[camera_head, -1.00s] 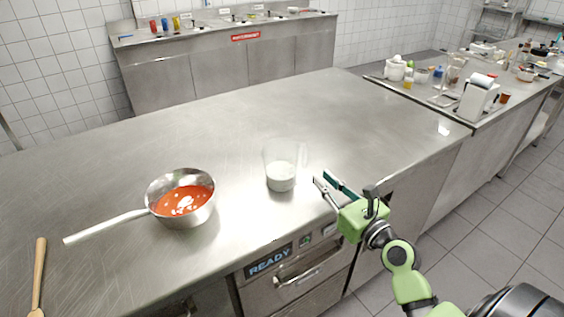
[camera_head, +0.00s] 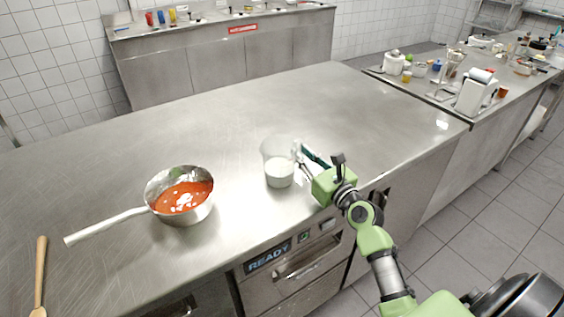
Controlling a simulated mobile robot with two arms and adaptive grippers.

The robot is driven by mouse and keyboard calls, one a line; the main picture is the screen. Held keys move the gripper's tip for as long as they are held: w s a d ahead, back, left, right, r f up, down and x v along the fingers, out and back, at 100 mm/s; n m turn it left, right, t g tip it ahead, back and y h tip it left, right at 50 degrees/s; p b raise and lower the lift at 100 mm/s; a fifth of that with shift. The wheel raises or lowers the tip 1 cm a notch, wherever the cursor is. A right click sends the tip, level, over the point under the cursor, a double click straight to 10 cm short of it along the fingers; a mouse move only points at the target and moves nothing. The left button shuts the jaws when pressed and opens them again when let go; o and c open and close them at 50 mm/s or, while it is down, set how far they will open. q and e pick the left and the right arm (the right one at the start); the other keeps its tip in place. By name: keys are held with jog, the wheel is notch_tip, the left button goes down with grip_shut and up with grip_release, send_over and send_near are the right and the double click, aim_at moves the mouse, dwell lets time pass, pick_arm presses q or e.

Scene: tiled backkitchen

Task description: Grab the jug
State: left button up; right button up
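The jug (camera_head: 279,172) is a clear, see-through vessel with white contents in its lower part. It stands upright on the steel counter, right of the saucepan. My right gripper (camera_head: 303,161) comes in from the lower right, with its green palm just right of the jug. Its fingers point up and left, beside the jug's right side where the handle is. One dark green finger shows clearly and the other is partly hidden, so I cannot tell whether they touch the handle or how far apart they are. My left gripper is not in view.
A steel saucepan (camera_head: 159,182) with red sauce stands left of the jug, its handle pointing left. A wooden spoon (camera_head: 40,272) lies at the far left. The counter (camera_head: 230,120) behind the jug is clear. A side counter with several small items is at the right.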

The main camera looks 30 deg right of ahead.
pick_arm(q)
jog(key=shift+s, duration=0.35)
pick_arm(e)
grip_shut()
jog(key=shift+r, duration=0.1)
